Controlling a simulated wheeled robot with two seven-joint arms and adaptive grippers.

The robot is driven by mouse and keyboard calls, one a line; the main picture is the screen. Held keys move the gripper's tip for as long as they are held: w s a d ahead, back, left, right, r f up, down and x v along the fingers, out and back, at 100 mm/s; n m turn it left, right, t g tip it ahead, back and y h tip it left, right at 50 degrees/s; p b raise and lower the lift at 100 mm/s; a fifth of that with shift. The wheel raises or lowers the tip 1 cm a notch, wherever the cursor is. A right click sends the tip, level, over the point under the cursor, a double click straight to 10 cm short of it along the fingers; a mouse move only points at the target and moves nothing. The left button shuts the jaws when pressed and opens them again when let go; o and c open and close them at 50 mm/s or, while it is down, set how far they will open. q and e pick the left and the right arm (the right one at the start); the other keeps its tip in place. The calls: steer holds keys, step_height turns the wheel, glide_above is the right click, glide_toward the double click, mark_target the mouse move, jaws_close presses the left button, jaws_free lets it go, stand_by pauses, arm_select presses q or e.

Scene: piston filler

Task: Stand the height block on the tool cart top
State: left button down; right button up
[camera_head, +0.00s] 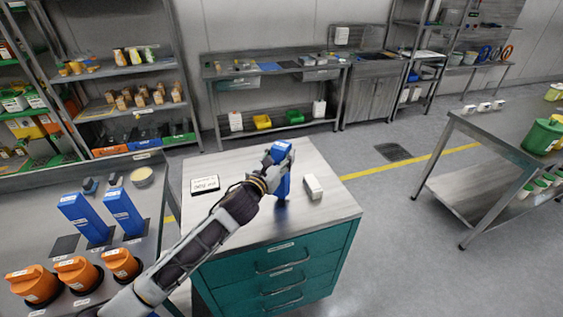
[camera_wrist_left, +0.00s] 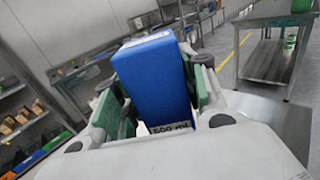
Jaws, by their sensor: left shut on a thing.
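The height block (camera_head: 283,183) is a tall blue block, about upright over the middle of the tool cart top (camera_head: 232,166). My left gripper (camera_head: 272,178) is shut on it. In the left wrist view the block (camera_wrist_left: 158,85) sits between the green-padded fingers, with a "500 ml" label low on its face. Its lower end is near the cart top; I cannot tell whether it touches. My right gripper is not in view.
A white box (camera_head: 313,187) stands right of the block on the cart, and a dark-framed card (camera_head: 205,185) lies left. Two more blue blocks (camera_head: 124,211) and several orange-topped containers (camera_head: 78,272) stand on the left bench. The cart's front right top is clear.

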arm_select(q)
steer(key=shift+f, duration=0.9)
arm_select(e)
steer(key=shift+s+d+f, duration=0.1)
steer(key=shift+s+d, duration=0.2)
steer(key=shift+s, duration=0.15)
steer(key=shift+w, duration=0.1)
arm_select(q)
steer(key=shift+f, duration=0.1)
steer(key=c, duration=1.2)
jaws_free()
steer(key=shift+f, duration=0.1)
steer(key=o, duration=0.4)
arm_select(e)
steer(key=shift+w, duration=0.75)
